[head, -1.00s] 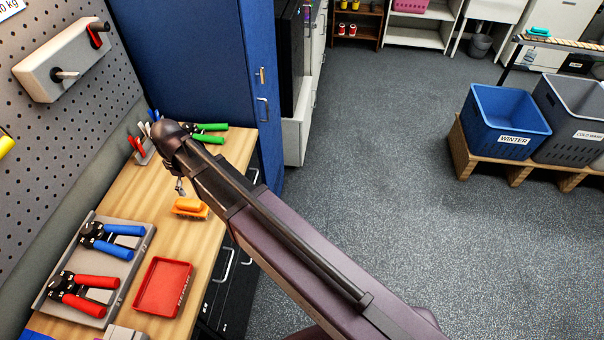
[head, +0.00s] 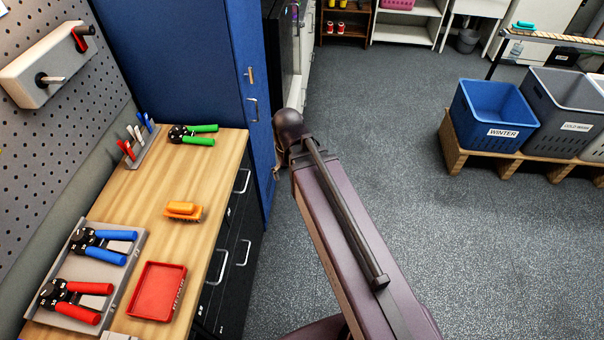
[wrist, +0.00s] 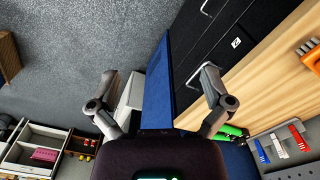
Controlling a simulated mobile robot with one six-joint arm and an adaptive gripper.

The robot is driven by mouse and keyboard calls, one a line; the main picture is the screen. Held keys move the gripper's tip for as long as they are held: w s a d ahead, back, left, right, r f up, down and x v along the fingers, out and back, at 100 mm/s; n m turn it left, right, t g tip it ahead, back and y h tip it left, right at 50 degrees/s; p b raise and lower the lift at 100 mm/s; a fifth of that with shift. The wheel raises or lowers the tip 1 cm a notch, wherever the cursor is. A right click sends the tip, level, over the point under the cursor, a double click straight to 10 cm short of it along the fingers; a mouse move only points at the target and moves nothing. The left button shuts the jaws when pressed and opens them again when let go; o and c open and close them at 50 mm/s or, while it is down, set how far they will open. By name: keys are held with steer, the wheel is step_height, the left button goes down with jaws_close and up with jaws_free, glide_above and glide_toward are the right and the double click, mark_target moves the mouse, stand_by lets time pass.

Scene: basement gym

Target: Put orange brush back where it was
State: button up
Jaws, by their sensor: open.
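The orange brush (head: 182,210) lies on the wooden workbench (head: 205,240), near its right edge, behind the red tray. Part of it also shows at the right edge of the wrist view (wrist: 312,55). In the wrist view my gripper (wrist: 158,85) is open, with its fingers wide apart and nothing between them. In the head view my arm extends over the floor to the right of the bench, clear of the brush. The gripper's fingers are mostly hidden behind the arm there.
A red tray (head: 160,291) and a grey tray (head: 128,255) with blue- and red-handled tools lie on the bench. Green-handled pliers (head: 195,134) and a screwdriver rack (head: 140,148) are at its far end. A blue cabinet (head: 215,75) stands behind. The floor (head: 450,240) is open.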

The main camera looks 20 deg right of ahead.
steer(key=d, duration=0.1)
steer(key=s+d+m, duration=0.1)
steer(key=d, duration=0.1)
steer(key=shift+s, duration=0.3)
steer(key=shift+f+b, duration=0.8)
steer(key=c, duration=0.6)
steer(key=shift+a, duration=0.1)
